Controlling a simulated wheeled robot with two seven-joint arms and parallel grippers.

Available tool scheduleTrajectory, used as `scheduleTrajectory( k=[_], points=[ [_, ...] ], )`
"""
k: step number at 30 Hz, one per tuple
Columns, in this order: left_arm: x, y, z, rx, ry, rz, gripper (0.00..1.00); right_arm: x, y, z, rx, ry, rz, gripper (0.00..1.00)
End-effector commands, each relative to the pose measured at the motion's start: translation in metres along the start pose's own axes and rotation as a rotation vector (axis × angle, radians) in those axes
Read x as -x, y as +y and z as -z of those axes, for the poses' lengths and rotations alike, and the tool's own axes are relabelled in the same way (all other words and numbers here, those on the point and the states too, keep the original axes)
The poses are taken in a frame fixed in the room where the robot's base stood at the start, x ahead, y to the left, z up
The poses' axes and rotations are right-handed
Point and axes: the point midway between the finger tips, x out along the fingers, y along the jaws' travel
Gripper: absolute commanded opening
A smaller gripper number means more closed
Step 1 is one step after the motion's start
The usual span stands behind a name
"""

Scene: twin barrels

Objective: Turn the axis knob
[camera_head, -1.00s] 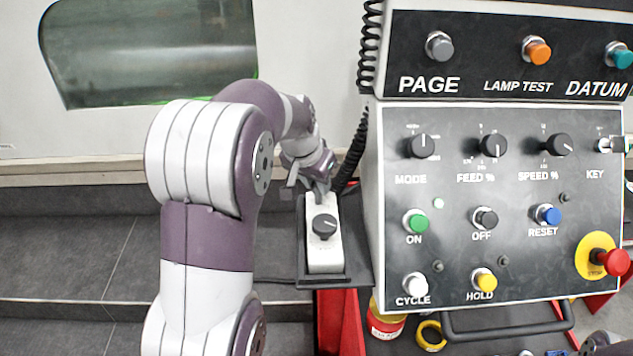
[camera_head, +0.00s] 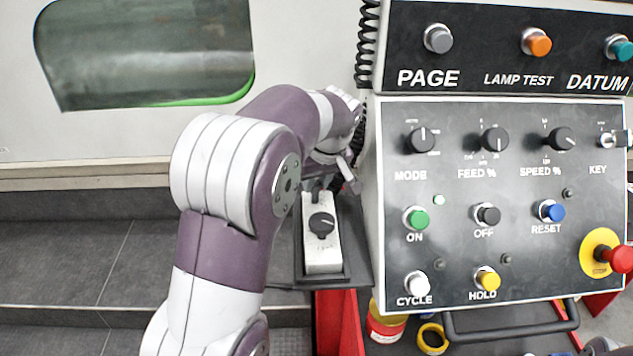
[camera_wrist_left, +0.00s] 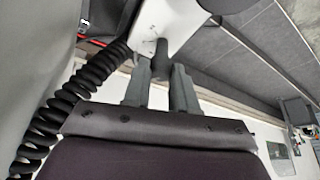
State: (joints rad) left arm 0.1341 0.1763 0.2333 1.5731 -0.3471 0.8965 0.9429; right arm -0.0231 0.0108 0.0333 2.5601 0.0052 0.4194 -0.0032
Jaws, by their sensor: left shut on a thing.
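A white hand-held pendant (camera_head: 323,252) stands in a dark holder left of the control panel. It carries a black knob (camera_head: 321,224) with a pointer on its near part. A second, slimmer dark knob is at its far end, and shows between my fingers in the left wrist view (camera_wrist_left: 161,54). No label on either knob is readable. My left gripper (camera_head: 325,187) is at the pendant's far end, shut on this far knob. In the left wrist view its two fingers (camera_wrist_left: 163,80) stand on either side of it. My right gripper does not show.
The control panel (camera_head: 465,255), with buttons, dials and a red emergency stop (camera_head: 620,259), stands close right of my left arm. A black coiled cable (camera_head: 367,45) hangs beside the gripper. A machine door with a window (camera_head: 145,50) is behind. Grey floor is free at left.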

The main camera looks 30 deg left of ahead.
Motion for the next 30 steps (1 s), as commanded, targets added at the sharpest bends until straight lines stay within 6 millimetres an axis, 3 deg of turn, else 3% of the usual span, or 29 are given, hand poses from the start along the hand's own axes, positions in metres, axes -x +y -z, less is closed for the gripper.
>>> scheduleTrajectory(
  k=[12,29,30],
  points=[
    [-0.0030,-0.0007,-0.0028,0.161,-0.011,0.078,0.00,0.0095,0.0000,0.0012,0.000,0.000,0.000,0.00],
    [-0.0037,-0.0006,-0.0028,0.184,-0.010,0.086,0.00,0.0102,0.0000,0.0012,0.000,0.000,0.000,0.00],
    [-0.0037,-0.0005,-0.0028,0.184,-0.010,0.086,0.39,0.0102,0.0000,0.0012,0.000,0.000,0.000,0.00]
  ],
)
